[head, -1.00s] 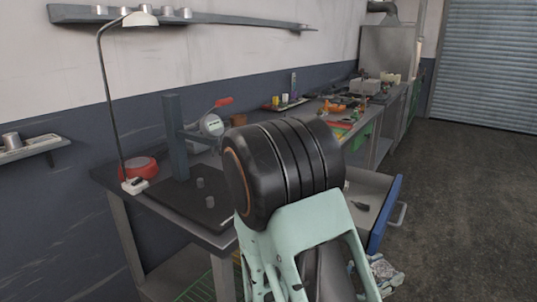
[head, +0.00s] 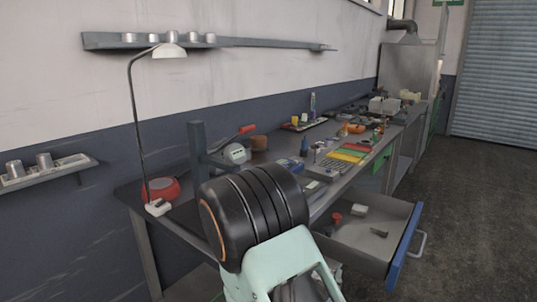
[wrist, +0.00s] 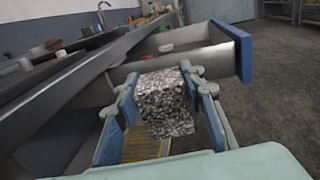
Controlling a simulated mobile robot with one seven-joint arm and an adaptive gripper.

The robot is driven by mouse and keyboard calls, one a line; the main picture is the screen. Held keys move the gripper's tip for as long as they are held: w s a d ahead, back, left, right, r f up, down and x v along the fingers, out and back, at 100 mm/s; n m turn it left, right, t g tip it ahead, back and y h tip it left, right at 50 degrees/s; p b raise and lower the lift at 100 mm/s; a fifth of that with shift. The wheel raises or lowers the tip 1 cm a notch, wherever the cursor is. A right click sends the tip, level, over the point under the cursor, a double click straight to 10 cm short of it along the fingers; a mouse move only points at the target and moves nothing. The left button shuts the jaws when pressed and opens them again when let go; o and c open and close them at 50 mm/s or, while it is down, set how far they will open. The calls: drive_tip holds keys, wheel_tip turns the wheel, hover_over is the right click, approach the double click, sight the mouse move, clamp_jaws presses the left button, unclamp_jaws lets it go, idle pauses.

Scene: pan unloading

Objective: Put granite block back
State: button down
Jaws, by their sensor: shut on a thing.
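In the wrist view, my gripper (wrist: 160,92) is shut on the granite block (wrist: 167,105), a speckled black-and-white block held between its two blue finger pads. The block is in the air near the open drawer (wrist: 233,60). In the head view, my black and mint-green arm fills the lower middle, and it hides the block and the gripper. The drawer also shows in the head view (head: 350,243), pulled out from under the workbench. It has a blue front and a few small items inside.
The long workbench (head: 245,176) holds a red round item (head: 160,189), a lamp, a dial gauge on a post, colored trays (head: 350,153) and many small tools. A wall shelf (head: 45,172) is at the left. Open floor lies to the right.

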wheel_tip(320, 180, up, 17)
drive_tip(key=p, duration=2)
drive_tip(key=shift+f, duration=0.2)
drive_tip(key=shift+w+d, duration=0.15)
drive_tip(key=shift+d, duration=0.05)
